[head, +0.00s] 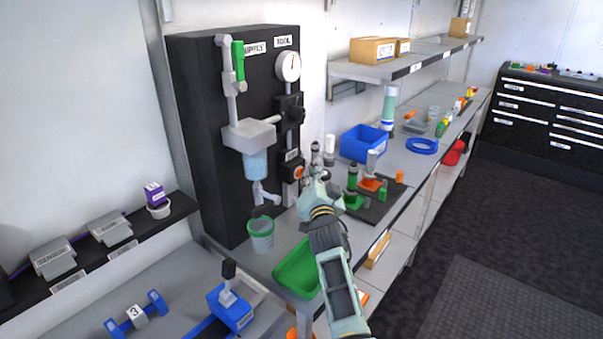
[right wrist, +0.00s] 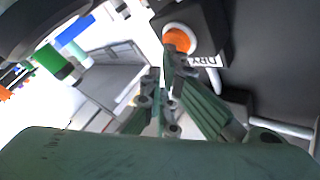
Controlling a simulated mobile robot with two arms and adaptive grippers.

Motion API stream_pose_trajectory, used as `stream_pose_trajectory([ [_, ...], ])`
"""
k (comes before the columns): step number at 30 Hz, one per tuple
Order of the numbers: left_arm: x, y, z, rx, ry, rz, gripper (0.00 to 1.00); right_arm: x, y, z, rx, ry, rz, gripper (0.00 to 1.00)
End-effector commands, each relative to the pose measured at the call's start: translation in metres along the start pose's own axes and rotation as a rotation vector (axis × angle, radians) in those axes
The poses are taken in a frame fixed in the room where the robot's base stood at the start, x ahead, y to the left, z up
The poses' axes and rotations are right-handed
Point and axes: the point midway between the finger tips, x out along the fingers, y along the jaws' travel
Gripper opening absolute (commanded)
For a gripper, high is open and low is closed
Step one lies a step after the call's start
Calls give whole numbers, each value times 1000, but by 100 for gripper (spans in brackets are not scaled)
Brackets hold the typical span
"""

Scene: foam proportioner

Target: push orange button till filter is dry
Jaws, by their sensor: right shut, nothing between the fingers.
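The orange button (head: 299,171) is on a dark box low on the right side of the black panel. In the right wrist view the orange button (right wrist: 178,39) has a white ring and a "DRY" label beside it. My right gripper (head: 309,184) is shut and empty, just in front of the button. In the right wrist view a fingertip overlaps the button's lower edge; I cannot tell whether it touches or presses it. The filter's bluish clear bowl (head: 256,165) hangs below a grey housing left of the button. Its wetness cannot be made out. My left gripper is out of view.
A grey-green cup (head: 261,235) stands below the filter. A green tray (head: 297,268) lies beside my right arm. A dark mat (head: 385,212) with small green and orange parts and a blue bin (head: 363,143) are to the right. A gauge (head: 288,66) sits higher on the panel.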

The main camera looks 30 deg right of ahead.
Motion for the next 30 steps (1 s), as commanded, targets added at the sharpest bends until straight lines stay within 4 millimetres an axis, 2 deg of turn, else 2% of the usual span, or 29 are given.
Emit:
stream_pose_trajectory([
  [3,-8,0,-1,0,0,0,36,-5,3,-5,-1,0,0,0],
  [17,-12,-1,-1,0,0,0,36,-10,7,-9,-1,0,1,0],
  [30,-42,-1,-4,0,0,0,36,-39,28,-30,-2,0,1,0],
])
